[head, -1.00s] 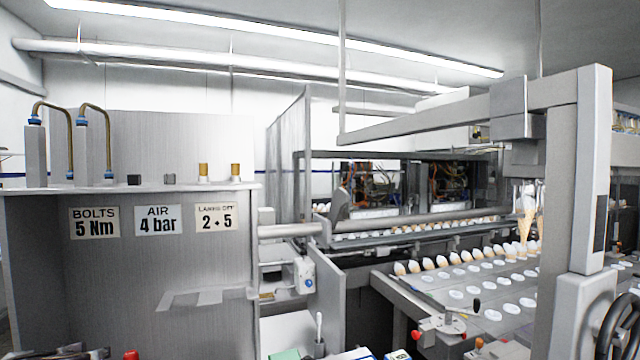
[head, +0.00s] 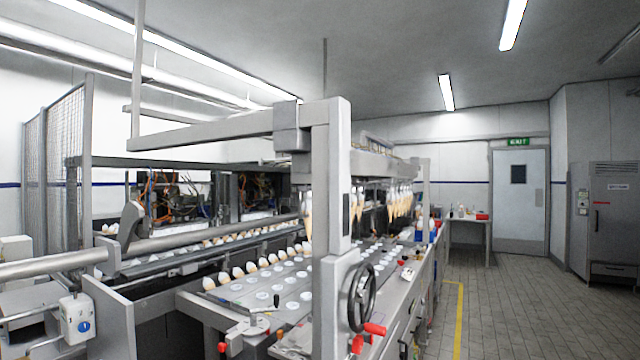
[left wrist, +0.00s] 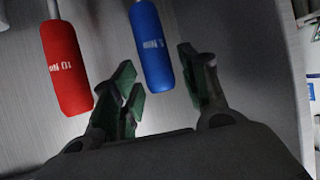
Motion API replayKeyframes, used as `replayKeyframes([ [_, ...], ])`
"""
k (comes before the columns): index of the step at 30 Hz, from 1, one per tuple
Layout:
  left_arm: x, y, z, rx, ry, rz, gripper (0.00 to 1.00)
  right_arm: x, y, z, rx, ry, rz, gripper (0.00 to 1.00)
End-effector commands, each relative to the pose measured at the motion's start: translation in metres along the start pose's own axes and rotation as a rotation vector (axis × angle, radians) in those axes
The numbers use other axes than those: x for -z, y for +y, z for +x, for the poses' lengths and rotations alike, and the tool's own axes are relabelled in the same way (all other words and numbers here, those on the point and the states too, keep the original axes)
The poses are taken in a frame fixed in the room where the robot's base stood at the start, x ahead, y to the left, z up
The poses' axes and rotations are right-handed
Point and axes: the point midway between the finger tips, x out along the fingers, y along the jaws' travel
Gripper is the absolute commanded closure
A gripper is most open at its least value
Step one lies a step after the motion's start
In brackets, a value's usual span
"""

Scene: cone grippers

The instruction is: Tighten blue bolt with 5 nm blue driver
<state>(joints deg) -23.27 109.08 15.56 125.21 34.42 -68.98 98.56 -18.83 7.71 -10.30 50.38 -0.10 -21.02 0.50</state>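A blue driver (left wrist: 152,45) shows in the left wrist view, its handle pointing down, with small white lettering that seems to read 5 Nm. A red driver (left wrist: 64,65) marked 10 Nm is to its left. My left gripper (left wrist: 158,68) is open and empty. Its fingers are on either side of the blue handle's lower end in the picture; I cannot tell how far away the handle is. My right gripper is not in view. I cannot make out a blue bolt in the head view.
The head view shows the cone machine (head: 270,280) with rows of cones, a grey upright post (head: 332,180) and a black handwheel (head: 362,292). Tiled floor (head: 500,310) lies free at the right, before a door (head: 519,200) and a grey cabinet (head: 612,225).

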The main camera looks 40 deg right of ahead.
Motion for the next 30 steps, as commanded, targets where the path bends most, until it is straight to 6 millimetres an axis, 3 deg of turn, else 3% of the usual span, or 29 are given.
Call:
replayKeyframes([
  [1,0.0,0.0,0.0,0.0,0.0,0.0,0.66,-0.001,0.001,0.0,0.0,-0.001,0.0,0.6],
  [9,0.0,0.0,0.0,0.0,0.001,0.0,0.97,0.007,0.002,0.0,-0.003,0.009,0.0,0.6],
  [12,0.001,0.0,0.0,0.0,0.001,0.0,0.97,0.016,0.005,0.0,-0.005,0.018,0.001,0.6],
  [30,0.018,0.0,-0.01,0.0,0.001,0.0,0.97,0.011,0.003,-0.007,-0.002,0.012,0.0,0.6],
])
